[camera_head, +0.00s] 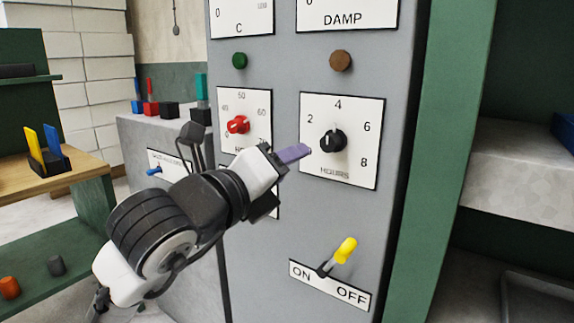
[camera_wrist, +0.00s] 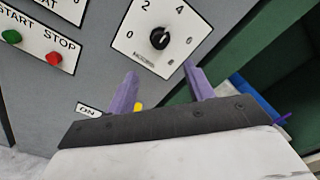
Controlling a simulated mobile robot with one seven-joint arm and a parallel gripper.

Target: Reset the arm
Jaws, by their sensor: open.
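My gripper (camera_head: 292,153) is raised in front of the grey control panel (camera_head: 300,240), near the black HOURS knob (camera_head: 334,141). In the wrist view its two purple fingers (camera_wrist: 158,88) stand wide apart with nothing between them. The black knob (camera_wrist: 159,39) lies beyond the fingertips in that view and looks clear of them. The yellow-handled ON/OFF lever (camera_head: 345,249) is below the knob plate and tilts up to the right. A bit of yellow (camera_wrist: 138,106) shows beside the left finger in the wrist view. My arm hides part of the panel's left side.
A red knob (camera_head: 238,125) and a blue-tipped switch (camera_head: 154,171) are left of the black knob. Green and red buttons (camera_wrist: 11,36) show in the wrist view. A wooden bench (camera_head: 85,168) stands left. A green upright (camera_head: 440,190) and pale shelf (camera_head: 520,165) lie right.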

